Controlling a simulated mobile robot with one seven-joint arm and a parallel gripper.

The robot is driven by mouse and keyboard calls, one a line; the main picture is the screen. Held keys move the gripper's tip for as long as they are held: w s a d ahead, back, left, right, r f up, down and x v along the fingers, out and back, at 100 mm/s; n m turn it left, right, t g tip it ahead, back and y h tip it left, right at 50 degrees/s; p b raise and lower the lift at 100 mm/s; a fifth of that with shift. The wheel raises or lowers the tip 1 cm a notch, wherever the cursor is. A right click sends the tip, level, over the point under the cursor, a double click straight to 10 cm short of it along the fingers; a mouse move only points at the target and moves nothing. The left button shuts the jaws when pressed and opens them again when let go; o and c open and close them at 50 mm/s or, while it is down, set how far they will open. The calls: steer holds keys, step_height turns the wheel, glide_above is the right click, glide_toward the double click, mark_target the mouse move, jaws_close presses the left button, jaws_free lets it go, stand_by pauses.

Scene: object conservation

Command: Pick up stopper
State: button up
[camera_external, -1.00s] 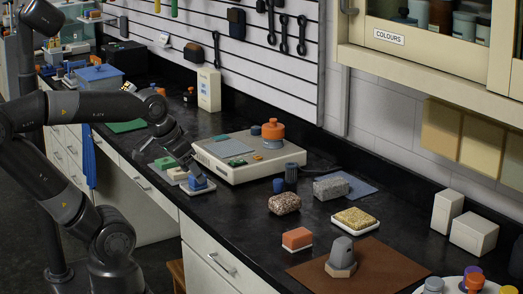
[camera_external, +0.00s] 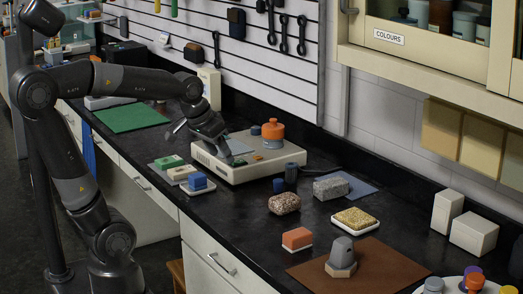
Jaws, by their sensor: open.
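I cannot tell for sure which thing is the stopper. My gripper (camera_external: 203,144) is open and hangs over the left end of the device, left of all of these. It appears empty. Its far parts are partly hidden by the wrist.
Green, white and blue blocks (camera_external: 197,181) lie left of the device. Speckled blocks (camera_external: 285,203), an orange block (camera_external: 297,238) and a grey piece (camera_external: 341,254) on a brown mat (camera_external: 388,262) stand to the right. A pegboard wall (camera_external: 290,78) rises behind.

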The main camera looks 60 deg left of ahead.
steer(key=w+a+f+n, duration=0.1)
steer(key=w+a+f, duration=0.15)
steer(key=w, duration=0.45)
steer(key=w+a+f, duration=0.1)
steer(key=w+a, duration=0.2)
steer(key=w, duration=0.4)
steer(key=n+g+y, duration=0.1)
steer(key=n, duration=0.1)
glide_toward(278, 180)
steer(key=x, duration=1)
steer(key=shift+d+f, duration=0.15)
steer(key=shift+f, duration=0.1)
steer(key=shift+c, duration=0.2)
steer(key=c, duration=1)
steer(key=shift+o, duration=0.2)
steer(key=shift+r, duration=0.1)
